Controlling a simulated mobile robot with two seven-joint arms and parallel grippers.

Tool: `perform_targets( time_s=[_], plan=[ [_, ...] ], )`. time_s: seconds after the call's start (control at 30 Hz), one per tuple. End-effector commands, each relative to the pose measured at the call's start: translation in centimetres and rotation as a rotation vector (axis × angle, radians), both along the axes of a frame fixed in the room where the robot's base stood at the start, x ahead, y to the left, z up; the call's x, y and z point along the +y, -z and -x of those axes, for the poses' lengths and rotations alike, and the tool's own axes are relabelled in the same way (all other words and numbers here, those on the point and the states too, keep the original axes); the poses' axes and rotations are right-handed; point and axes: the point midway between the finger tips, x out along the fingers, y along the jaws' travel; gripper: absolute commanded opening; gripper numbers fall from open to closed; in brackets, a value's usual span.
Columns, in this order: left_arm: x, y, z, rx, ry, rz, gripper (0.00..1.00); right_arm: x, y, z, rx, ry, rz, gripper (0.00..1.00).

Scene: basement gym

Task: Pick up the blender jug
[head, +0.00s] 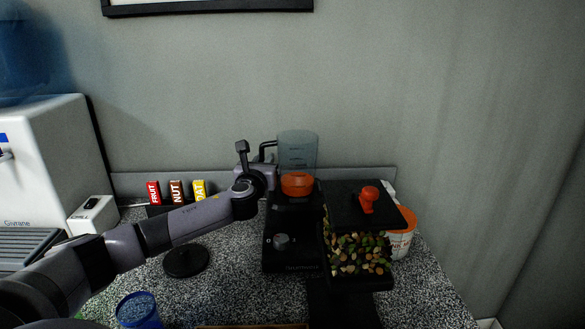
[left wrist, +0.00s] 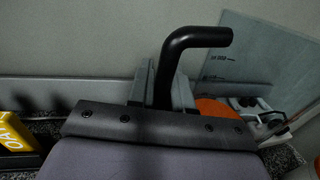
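The blender jug (head: 298,150) is clear, with an orange base collar and a black handle on its left side. It stands upright on the black blender base (head: 282,253). My left gripper (head: 268,172) reaches it from the left at the handle. In the left wrist view the handle (left wrist: 196,38) rises between the two grey fingers (left wrist: 163,88), which look closed against it on both sides. The jug's clear wall (left wrist: 255,62) shows to the right there. The fingertips are partly hidden behind the gripper body. My right gripper is not in view.
A black-lidded dispenser (head: 345,205) of nuts stands close right of the blender, with a white tub (head: 401,240) behind it. Small fruit, nut and oat boxes (head: 176,190) stand left. A black disc (head: 186,260) and a blue container (head: 138,310) lie in front.

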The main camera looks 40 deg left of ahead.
Motion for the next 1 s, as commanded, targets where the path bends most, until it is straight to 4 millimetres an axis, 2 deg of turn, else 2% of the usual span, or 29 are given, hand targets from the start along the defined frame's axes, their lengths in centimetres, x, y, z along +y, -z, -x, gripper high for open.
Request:
perform_targets(
  time_s=[0.37, 0.57, 0.77, 1.0],
  plan=[
    [0.0, -0.3, 0.0, -0.005, -0.001, 0.001, 0.00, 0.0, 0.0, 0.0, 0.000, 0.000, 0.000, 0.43],
    [0.0, -1.4, 0.0, -0.008, -0.001, 0.000, 0.00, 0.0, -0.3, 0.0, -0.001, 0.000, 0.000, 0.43],
    [0.1, -4.7, 0.0, -0.011, -0.001, 0.000, 0.00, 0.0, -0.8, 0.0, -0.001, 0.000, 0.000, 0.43],
    [0.0, -11.0, 0.0, -0.015, 0.000, 0.000, 0.00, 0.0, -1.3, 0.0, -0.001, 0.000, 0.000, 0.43]
  ],
)
